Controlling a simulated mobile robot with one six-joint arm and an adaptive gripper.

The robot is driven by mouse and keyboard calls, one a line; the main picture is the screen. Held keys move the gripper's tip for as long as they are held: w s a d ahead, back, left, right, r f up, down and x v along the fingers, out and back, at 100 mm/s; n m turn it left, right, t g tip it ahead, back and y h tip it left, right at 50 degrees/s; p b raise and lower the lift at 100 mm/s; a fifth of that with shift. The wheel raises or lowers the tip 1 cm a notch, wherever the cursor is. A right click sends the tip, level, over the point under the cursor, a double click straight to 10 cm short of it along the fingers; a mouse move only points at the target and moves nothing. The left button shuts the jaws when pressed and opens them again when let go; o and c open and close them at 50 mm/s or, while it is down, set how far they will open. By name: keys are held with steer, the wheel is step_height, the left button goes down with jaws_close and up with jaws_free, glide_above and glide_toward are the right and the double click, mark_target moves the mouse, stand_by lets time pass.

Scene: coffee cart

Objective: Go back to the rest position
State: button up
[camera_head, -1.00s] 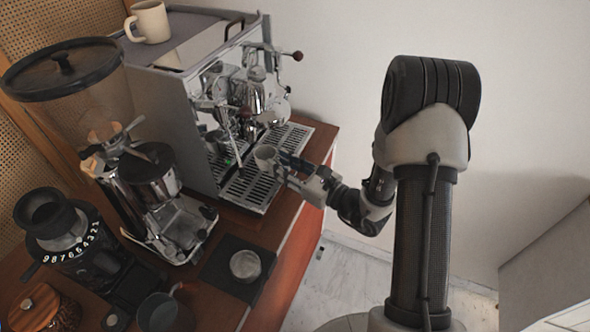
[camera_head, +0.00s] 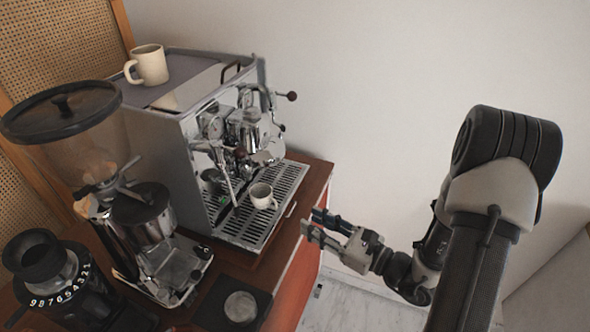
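My gripper (camera_head: 318,225) is open and empty, with its two fingers apart. It hangs in the air beside the right edge of the cart, to the right of the espresso machine (camera_head: 190,150). A small white cup (camera_head: 262,196) stands upright on the machine's drip tray (camera_head: 246,226). The gripper is clear of the cup, with a visible gap between them. My arm reaches in from the lower right.
A cream mug (camera_head: 152,66) stands on top of the machine. A large grinder (camera_head: 145,225), a smaller grinder (camera_head: 50,275) and a dark mat (camera_head: 215,305) with a round metal item stand at the left and front. Free floor and a bare wall lie to the right.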

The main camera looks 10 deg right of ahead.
steer(key=s+a+r+n+g+y, duration=0.1)
steer(key=s+a+r+n+g, duration=0.3)
steer(key=s+a+n+g, duration=0.35)
steer(key=s+a+r+n+g, duration=0.4)
steer(key=s+a+n+g, duration=0.25)
steer(key=n, duration=0.25)
steer(key=s+d+n+h, duration=0.3)
steer(key=s+n+h, duration=0.2)
steer(key=s+n, duration=0.15)
steer(key=d+r+n+t+h, duration=0.5)
steer(key=d+r+h, duration=0.1)
steer(key=d+h, duration=0.1)
steer(key=shift+d, duration=0.85)
steer(key=shift+a, duration=0.2)
